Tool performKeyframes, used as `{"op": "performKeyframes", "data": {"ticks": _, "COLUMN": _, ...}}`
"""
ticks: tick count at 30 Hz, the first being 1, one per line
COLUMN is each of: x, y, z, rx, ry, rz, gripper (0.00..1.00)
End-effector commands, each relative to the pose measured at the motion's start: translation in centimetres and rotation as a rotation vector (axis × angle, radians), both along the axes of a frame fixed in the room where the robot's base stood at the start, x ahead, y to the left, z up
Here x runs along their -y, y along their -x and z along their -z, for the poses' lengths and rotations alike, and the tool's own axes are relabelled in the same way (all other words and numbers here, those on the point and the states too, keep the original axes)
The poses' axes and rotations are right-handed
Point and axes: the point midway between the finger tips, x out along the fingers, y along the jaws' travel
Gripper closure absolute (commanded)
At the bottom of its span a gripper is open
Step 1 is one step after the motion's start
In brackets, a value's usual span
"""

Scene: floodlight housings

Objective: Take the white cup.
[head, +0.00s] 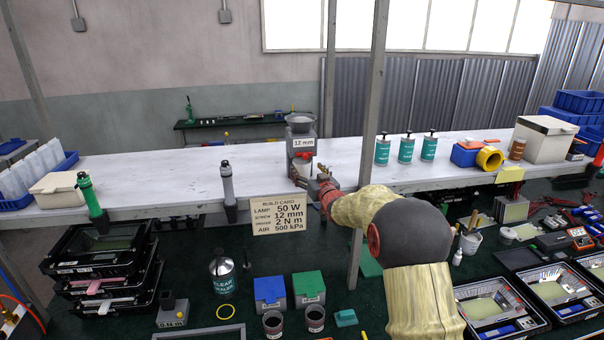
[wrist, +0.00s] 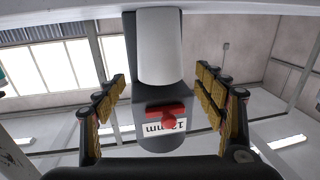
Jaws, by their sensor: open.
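The white cup (wrist: 160,45) shows in the wrist view, upper middle, in front of the grey dispenser (wrist: 150,110) with the red lever and the upside-down "12 mm" label. My gripper (wrist: 160,82) is open, with one finger on each side of the cup and gaps between. It holds nothing. In the head view my gripper (head: 312,176) is at the foot of the dispenser (head: 301,135) on the white shelf. My gripper and arm mostly hide the cup there.
A grey post (head: 368,130) stands just right of my gripper. A build card (head: 283,214) hangs from the shelf's front edge. A grey-topped driver (head: 228,185) stands to the left. Several teal-labelled bottles (head: 406,149) stand to the right. The shelf between (head: 150,165) is clear.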

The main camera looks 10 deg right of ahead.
Motion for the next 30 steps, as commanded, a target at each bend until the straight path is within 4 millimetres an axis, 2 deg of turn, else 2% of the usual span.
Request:
{"op": "performKeyframes", "data": {"ticks": 9, "x": -0.6, "y": -3.5, "z": 0.1, "rx": 0.001, "ry": 0.001, "rz": 0.000, "gripper": 0.30}}
{"op": "performKeyframes", "data": {"ticks": 20, "x": -0.7, "y": -4.1, "z": 0.1, "rx": 0.000, "ry": 0.001, "rz": 0.000, "gripper": 0.30}}
{"op": "performKeyframes", "data": {"ticks": 30, "x": -0.7, "y": -4.1, "z": 0.1, "rx": 0.000, "ry": 0.001, "rz": 0.000, "gripper": 0.49}}
